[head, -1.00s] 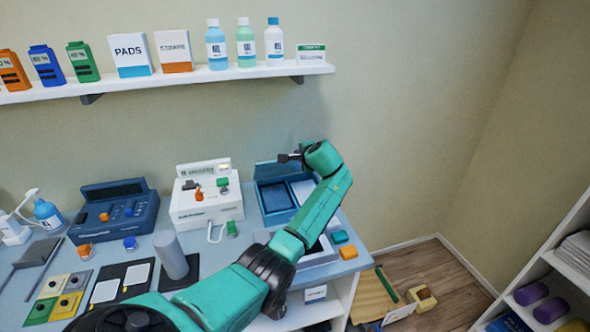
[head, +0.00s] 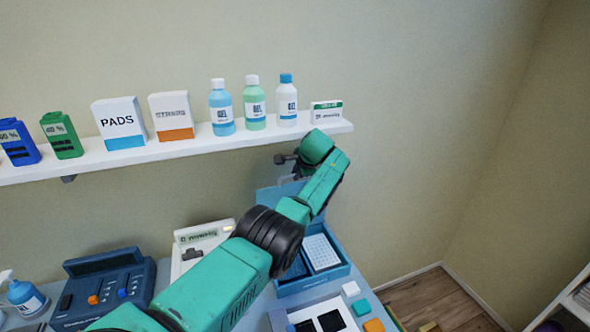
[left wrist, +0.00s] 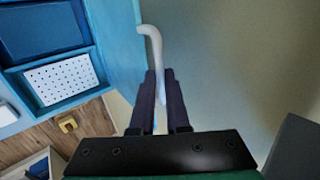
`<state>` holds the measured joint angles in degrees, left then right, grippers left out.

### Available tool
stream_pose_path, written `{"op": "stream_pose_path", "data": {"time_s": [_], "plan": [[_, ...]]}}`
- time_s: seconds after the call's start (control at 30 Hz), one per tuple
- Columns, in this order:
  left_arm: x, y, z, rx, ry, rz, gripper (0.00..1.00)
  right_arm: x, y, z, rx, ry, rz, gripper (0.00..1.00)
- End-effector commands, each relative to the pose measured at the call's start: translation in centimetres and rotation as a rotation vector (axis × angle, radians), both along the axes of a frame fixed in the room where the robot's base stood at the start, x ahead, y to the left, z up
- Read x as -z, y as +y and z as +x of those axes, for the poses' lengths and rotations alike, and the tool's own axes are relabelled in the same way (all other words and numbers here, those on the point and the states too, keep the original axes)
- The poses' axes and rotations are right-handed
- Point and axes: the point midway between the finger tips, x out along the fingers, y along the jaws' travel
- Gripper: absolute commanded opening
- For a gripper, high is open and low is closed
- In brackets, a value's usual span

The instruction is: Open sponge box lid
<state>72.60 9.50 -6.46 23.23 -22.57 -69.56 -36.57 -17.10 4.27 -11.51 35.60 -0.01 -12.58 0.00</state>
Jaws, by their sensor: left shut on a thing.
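The blue sponge box (head: 340,271) stands on the counter, partly hidden behind my left arm. Its lid (head: 277,195) is raised at the back, so the inside shows. In the left wrist view the lid (left wrist: 120,35) is a blue panel beside the box (left wrist: 104,66). Inside are a dark blue compartment and a white dotted pad (left wrist: 62,80). My left gripper (head: 283,158) is above the lid's top edge. In the left wrist view its fingers (left wrist: 160,88) are shut on a pale curved handle (left wrist: 153,45) at the lid. My right gripper is out of view.
A shelf (head: 180,150) with bottles and cartons runs along the wall, close above my left gripper. A white device (head: 190,246) and a dark blue device (head: 105,290) stand left of the box. Small coloured blocks (head: 362,307) lie in front of it.

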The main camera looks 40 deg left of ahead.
Motion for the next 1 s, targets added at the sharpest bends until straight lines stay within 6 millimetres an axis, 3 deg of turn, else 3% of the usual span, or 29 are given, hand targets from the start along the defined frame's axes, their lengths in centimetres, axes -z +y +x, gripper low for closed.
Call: {"op": "stream_pose_path", "data": {"time_s": [0.43,0.47,0.5,1.0], "plan": [[0.22,-0.10,-0.11,-0.001,0.009,-0.011,0.00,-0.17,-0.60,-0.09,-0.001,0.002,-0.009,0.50],[0.22,-0.10,-0.11,-0.001,0.009,-0.011,0.25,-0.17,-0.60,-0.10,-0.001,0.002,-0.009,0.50],[0.21,-0.10,-0.10,-0.001,0.009,-0.011,0.26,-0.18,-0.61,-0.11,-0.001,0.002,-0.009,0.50],[-0.59,-0.84,-0.31,0.002,0.006,-0.007,0.26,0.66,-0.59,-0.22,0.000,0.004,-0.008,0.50]]}}
